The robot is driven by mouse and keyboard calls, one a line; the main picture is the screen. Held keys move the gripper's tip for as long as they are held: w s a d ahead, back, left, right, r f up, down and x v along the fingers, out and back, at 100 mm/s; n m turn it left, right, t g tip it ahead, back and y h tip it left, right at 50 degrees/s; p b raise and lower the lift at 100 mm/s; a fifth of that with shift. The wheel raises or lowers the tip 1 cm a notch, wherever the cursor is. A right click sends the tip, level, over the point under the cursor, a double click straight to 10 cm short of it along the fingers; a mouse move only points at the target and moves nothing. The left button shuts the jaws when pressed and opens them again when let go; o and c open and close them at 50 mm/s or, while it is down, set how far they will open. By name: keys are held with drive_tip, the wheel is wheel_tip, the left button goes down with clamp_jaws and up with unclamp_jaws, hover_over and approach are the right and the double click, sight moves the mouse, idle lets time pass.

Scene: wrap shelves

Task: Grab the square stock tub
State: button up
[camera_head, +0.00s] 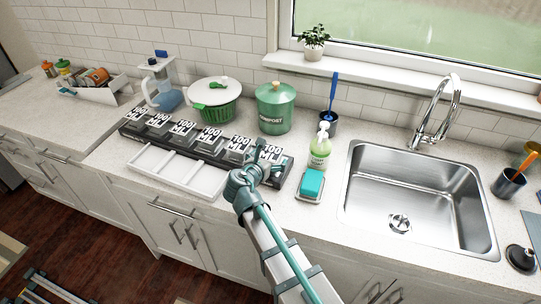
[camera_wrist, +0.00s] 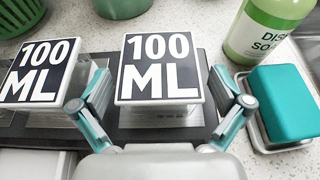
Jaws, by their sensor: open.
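Several square stock tubs with black "100 ML" labels on top stand in a row on a dark tray (camera_head: 127,131). The rightmost tub (camera_head: 271,150) shows in the middle of the wrist view (camera_wrist: 160,68), upright. My gripper (camera_wrist: 162,105) is open, with one finger on each side of the near part of this tub and a visible gap on both sides. A neighbouring tub (camera_wrist: 40,70) stands just left of the left finger. The head view shows my gripper (camera_head: 262,170) at the right end of the row, partly covering the rightmost tub.
A white divided tray (camera_head: 176,172) lies in front of the row. A soap bottle (camera_head: 320,148) and a teal sponge (camera_head: 312,182) on a dish stand close on the right, before the sink (camera_head: 415,205). A green compost bin (camera_head: 275,108) and a green colander (camera_head: 217,108) stand behind.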

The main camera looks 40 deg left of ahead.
drive_tip(key=shift+w+a+f, duration=0.2)
drive_tip(key=shift+w+f, duration=0.1)
drive_tip(key=shift+w, duration=0.35)
drive_tip(key=c, duration=1.2)
drive_tip(key=shift+r, duration=0.2)
